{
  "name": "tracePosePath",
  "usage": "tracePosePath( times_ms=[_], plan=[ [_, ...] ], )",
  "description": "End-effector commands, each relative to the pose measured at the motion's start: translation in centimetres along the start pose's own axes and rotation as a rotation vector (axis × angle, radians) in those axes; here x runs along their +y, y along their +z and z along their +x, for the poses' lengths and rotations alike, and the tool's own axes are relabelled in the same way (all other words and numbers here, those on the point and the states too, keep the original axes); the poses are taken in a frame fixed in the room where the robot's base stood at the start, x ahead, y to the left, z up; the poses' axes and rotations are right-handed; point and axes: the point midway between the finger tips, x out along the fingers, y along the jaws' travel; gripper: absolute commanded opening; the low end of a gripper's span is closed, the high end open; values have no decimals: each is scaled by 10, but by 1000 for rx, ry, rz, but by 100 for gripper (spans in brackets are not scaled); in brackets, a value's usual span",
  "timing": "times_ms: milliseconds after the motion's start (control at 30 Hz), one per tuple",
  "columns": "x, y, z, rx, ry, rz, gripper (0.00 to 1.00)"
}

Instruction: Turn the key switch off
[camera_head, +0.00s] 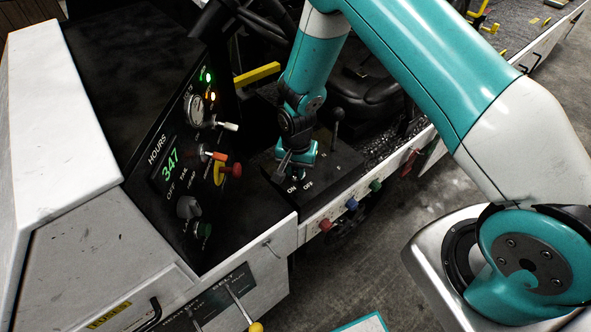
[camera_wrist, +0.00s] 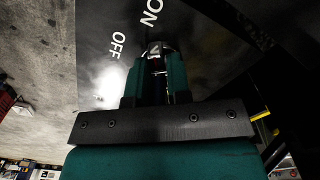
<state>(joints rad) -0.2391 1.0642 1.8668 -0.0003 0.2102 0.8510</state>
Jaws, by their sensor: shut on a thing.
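The key switch (camera_wrist: 157,46) shows in the wrist view as a small metal piece at my fingertips, on a dark panel marked ON and OFF. My gripper (camera_wrist: 160,62) is shut on it, with one teal finger on each side. Much of the key is hidden between the fingers, and its exact angle is hard to tell. In the head view my gripper (camera_head: 294,165) points down at the same black console (camera_head: 335,172), just behind the ON and OFF labels. The key itself is too small to make out there.
A black lever (camera_head: 336,122) stands on the console behind my gripper. Red, blue and green knobs (camera_head: 351,203) line the console's front edge. A panel at left has an hour display (camera_head: 170,163) reading 347, lit green and amber lamps, and a red-handled lever (camera_head: 229,168).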

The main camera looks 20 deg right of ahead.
Motion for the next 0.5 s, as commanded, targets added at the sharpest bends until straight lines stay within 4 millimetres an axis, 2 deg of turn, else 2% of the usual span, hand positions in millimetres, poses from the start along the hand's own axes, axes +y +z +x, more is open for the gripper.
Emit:
tracePosePath(
  times_ms=[500],
  plan=[
    [2,0,1,-1,0,-256,0]
  ],
)
